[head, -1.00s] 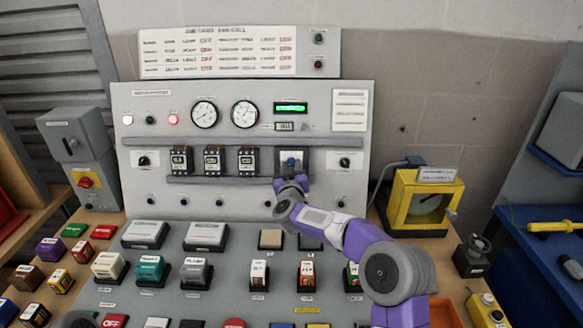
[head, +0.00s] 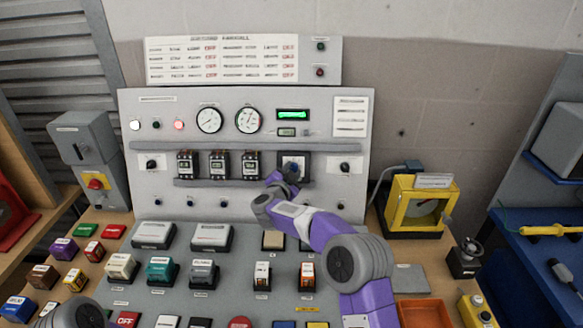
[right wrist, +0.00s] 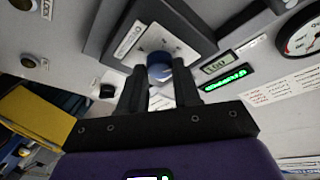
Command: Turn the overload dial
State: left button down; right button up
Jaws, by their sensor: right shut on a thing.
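The overload dial (head: 294,164) is a blue knob on a pale face with a dark square plate, on the upright grey panel. My right gripper (head: 285,176) reaches up to it from the lower right and partly covers it in the head view. In the right wrist view, the blue knob (right wrist: 158,68) sits between the tips of the two dark fingers of my right gripper (right wrist: 160,80), which are shut on it. My left gripper is not in view.
Three dark modules (head: 219,164) stand on the panel left of the dial. A small black knob (head: 345,167) is to its right. Gauges and a green display (head: 292,115) are above. A yellow-framed box (head: 415,207) stands at the right. Coloured blocks crowd the sloped desk below.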

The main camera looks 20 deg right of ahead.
jog(key=m+p, duration=0.1)
jog(key=m, duration=0.1)
jog(key=m+g+p, duration=0.1)
jog(key=m+p, duration=0.1)
jog(key=m+g+p, duration=0.1)
jog(key=m, duration=0.1)
jog(key=shift+w+r+m+p, duration=0.1)
jog(key=shift+r+m+p, duration=0.25)
jog(key=shift+m+p, duration=0.05)
jog(key=m+g+p, duration=0.1)
jog(key=m+p, duration=0.1)
jog(key=m, duration=0.1)
jog(key=shift+r+m+y, duration=0.1)
jog(key=shift+m+y, duration=0.2)
jog(key=shift+m, duration=0.1)
jog(key=shift+m+g+p, duration=0.3)
jog(key=shift+m+p, duration=0.2)
jog(key=shift+p, duration=0.1)
jog(key=o, duration=1)
jog(key=shift+o, duration=0.2)
jog(key=v, duration=0.7)
jog(key=shift+r, duration=0.2)
